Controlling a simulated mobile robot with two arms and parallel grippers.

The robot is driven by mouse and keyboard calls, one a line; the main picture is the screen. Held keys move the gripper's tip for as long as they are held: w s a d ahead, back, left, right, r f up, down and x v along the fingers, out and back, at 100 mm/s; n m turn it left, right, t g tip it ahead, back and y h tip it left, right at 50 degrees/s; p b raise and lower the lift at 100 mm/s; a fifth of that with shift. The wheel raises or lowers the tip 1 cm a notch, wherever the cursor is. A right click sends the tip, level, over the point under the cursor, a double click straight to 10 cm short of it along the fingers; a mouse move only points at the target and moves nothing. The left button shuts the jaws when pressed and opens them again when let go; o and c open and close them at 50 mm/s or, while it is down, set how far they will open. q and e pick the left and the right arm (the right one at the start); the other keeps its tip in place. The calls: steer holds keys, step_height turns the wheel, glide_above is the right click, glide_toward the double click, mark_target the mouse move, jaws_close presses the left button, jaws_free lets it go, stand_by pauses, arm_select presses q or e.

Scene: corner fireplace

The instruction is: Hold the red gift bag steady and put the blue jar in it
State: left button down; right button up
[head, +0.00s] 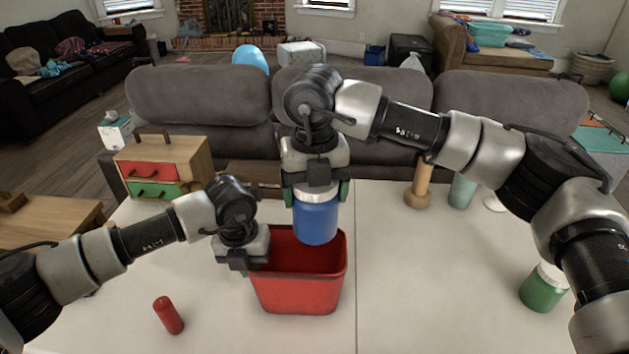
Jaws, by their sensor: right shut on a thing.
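The red gift bag (297,294), an open-topped red container, stands upright on the white table, left of the table's seam. The blue jar (316,222) is upright in my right gripper (316,194), whose fingers are on both sides of its upper part. The jar is over the bag's opening, and its lower part overlaps the opening in the picture; how deep it sits is unclear. My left gripper (243,263) is at the bag's left rim. Its fingertips are partly hidden, so I cannot tell whether they close on the rim.
A wooden drawer box (160,165) is at the back left. A wooden pestle-like piece (419,187) and a pale green jar (462,191) stand at the back right. A green jar (543,289) is at the right.

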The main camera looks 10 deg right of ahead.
steer(key=n, duration=0.2)
steer(key=f+n, duration=0.1)
steer(key=n, duration=0.1)
steer(key=f+n, duration=0.1)
steer(key=n, duration=0.1)
steer(key=shift+a, duration=0.15)
steer(key=shift+f, duration=0.1)
glide_toward(314, 258)
steer(key=shift+s+a+f, duration=0.15)
steer(key=shift+s+f, duration=0.1)
steer(key=shift+s, duration=0.5)
steer(key=shift+s+a+f, duration=0.1)
steer(key=shift+s+f, duration=0.15)
steer(key=shift+s, duration=0.5)
steer(key=shift+s+a+f, duration=0.15)
steer(key=shift+s+f, duration=0.1)
steer(key=shift+s, duration=0.5)
steer(key=shift+f, duration=1.5)
steer(key=o, duration=0.9)
steer(key=shift+d, duration=0.1)
step_height(314, 258, up, 12)
